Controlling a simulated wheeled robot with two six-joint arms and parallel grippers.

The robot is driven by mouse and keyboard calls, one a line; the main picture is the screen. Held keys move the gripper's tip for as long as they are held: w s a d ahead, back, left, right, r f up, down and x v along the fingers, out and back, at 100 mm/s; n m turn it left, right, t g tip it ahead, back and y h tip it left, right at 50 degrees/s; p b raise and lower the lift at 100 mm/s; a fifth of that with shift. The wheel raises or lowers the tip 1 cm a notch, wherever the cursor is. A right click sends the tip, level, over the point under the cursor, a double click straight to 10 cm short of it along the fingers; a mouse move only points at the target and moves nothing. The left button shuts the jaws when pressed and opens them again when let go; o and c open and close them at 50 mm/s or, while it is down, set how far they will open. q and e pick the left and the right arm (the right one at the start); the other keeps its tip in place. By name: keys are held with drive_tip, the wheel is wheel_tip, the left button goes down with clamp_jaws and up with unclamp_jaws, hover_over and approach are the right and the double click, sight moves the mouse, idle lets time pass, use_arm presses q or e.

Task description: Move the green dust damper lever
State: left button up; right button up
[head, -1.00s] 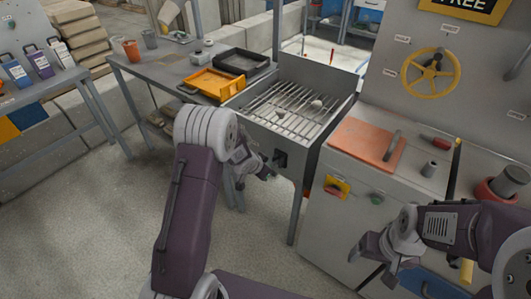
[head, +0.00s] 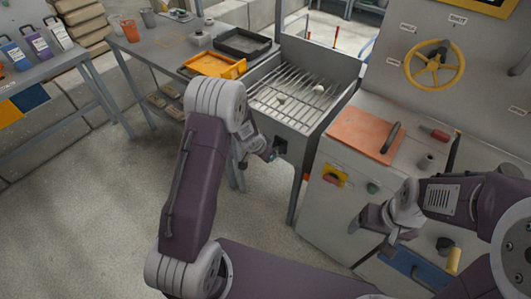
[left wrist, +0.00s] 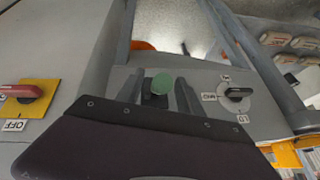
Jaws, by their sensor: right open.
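In the left wrist view, a round green knob (left wrist: 162,84), which looks like the lever's end, shows in front of the grey panel. The fingers of my left gripper (left wrist: 160,97) stand apart, one on each side of it, with gaps showing. I cannot tell how deep the knob sits between them. In the head view my left gripper (head: 266,153) is at the front face of the grate box (head: 322,130), by a dark fitting; the green knob cannot be made out there. My right gripper (head: 368,220) is open and empty, in front of the grey cabinet.
A black rotary switch (left wrist: 237,94) with labels is right of the green knob in the wrist view. A red switch on a yellow plate (head: 335,176) and a green button (head: 373,188) are on the cabinet front. A yellow tray (head: 213,64) sits on the side table.

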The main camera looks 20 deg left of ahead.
use_arm(q)
drive_tip(key=p+v, duration=0.3)
drive_tip(key=v, duration=0.6)
idle(0.6)
